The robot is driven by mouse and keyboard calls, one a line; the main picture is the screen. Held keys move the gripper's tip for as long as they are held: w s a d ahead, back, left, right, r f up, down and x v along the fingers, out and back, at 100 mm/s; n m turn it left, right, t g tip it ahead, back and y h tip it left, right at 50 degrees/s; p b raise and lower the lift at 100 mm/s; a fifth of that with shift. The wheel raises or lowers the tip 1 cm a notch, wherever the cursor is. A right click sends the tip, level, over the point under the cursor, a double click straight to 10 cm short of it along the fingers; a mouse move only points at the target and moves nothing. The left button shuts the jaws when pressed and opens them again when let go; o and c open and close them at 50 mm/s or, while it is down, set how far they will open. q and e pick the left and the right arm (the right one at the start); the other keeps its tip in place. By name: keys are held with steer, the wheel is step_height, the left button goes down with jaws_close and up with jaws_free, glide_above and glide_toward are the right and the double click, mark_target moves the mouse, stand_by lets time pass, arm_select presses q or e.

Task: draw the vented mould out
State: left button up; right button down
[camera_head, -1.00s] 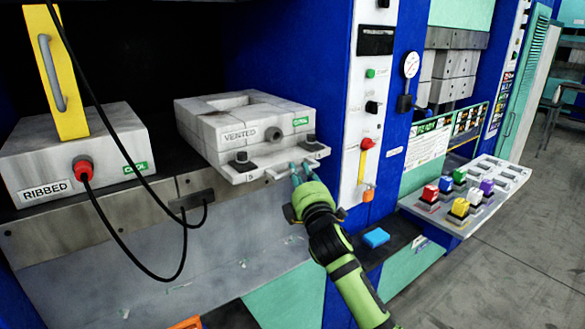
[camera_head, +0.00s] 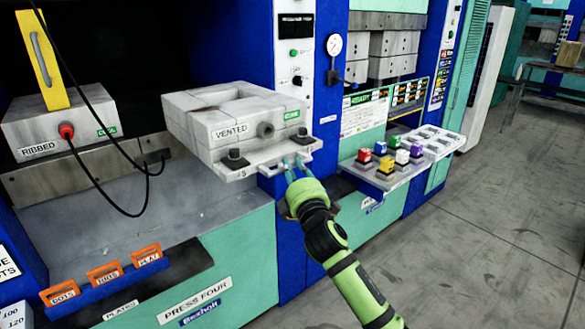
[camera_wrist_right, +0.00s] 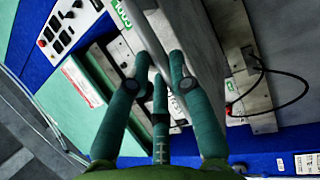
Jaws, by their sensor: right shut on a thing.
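The vented mould (camera_head: 207,137) is a pale grey block with a "VENTED" label, a green tag and an opening in its top. It juts out level past the front edge of the press bed (camera_head: 75,170). My right gripper (camera_head: 292,165) is shut on the front lip of the mould, at its right end near a dark knob. In the right wrist view, the teal fingers of my right gripper (camera_wrist_right: 160,85) close around the grey mould (camera_wrist_right: 193,40). The mould's underside and the exact finger contact are hidden in the head view. My left gripper is not in view.
The ribbed mould (camera_head: 92,128) sits to the left, with a yellow plate (camera_head: 42,60) and black cables (camera_head: 112,197) hanging in front. A shelf with coloured buttons (camera_head: 388,172) stands right of my gripper. Orange-tagged pieces (camera_head: 104,272) lie low in front. The floor (camera_head: 480,240) at right is clear.

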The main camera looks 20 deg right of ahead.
steer(key=shift+s+d+r, duration=0.3)
steer(key=shift+d+r, duration=0.1)
steer(key=shift+r, duration=0.2)
steer(key=c, duration=1.1)
jaws_free()
steer(key=s+f, duration=0.2)
steer(key=s, duration=0.9)
steer(key=shift+s+a+f, duration=0.2)
steer(key=shift+s+f, duration=0.05)
steer(key=shift+f, duration=0.15)
